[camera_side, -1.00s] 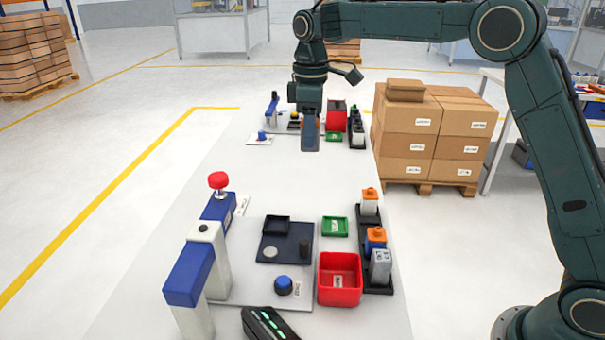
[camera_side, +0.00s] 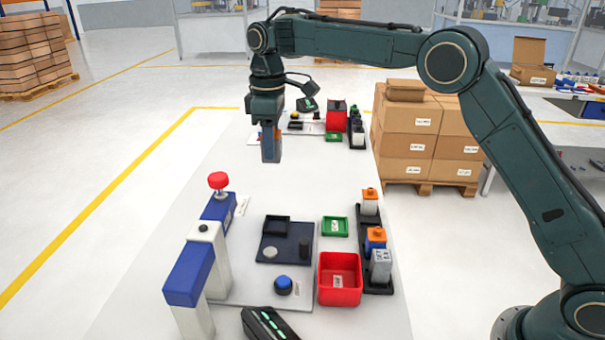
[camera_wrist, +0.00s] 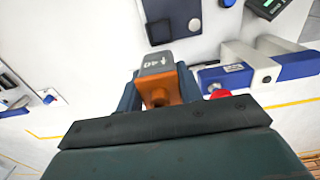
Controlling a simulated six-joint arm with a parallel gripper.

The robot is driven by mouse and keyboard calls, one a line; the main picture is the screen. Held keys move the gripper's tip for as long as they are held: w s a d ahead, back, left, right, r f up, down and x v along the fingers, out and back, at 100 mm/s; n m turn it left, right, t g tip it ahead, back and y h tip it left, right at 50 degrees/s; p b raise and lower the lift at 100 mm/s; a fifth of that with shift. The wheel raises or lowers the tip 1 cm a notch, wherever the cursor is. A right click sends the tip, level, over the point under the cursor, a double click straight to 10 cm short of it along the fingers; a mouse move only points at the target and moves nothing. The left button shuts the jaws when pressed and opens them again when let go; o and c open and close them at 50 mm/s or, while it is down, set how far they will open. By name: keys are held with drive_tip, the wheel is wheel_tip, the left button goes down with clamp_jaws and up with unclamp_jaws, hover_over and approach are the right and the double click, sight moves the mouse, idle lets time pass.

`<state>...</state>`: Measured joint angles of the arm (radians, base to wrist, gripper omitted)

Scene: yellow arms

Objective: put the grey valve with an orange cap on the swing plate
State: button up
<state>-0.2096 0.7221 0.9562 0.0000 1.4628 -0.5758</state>
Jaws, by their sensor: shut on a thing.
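My gripper (camera_side: 270,148) is shut on the grey valve with an orange cap and holds it in the air above the white table, beyond the near station. In the wrist view the valve's grey body (camera_wrist: 157,64) and orange cap (camera_wrist: 160,90) show between the fingers of my gripper (camera_wrist: 158,85). The dark swing plate (camera_side: 263,243) lies on the near station, with a black square frame and a silver disc on it. It also shows at the top of the wrist view (camera_wrist: 179,14), apart from the valve.
A blue-and-white post fixture (camera_side: 190,275) and a red button (camera_side: 218,181) stand left of the plate. A red bin (camera_side: 340,292), a green tray (camera_side: 335,227) and a black rack (camera_side: 378,288) with several valves are on the right. The table's middle (camera_side: 285,190) is clear.

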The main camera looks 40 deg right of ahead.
wheel_tip(320, 180, down, 19)
drive_tip(key=shift+r, duration=0.2)
idle(0.7)
drive_tip(key=shift+f, duration=0.1)
drive_tip(key=o, duration=1)
wheel_tip(320, 180, up, 12)
drive_tip(key=shift+r, duration=0.15)
idle(0.8)
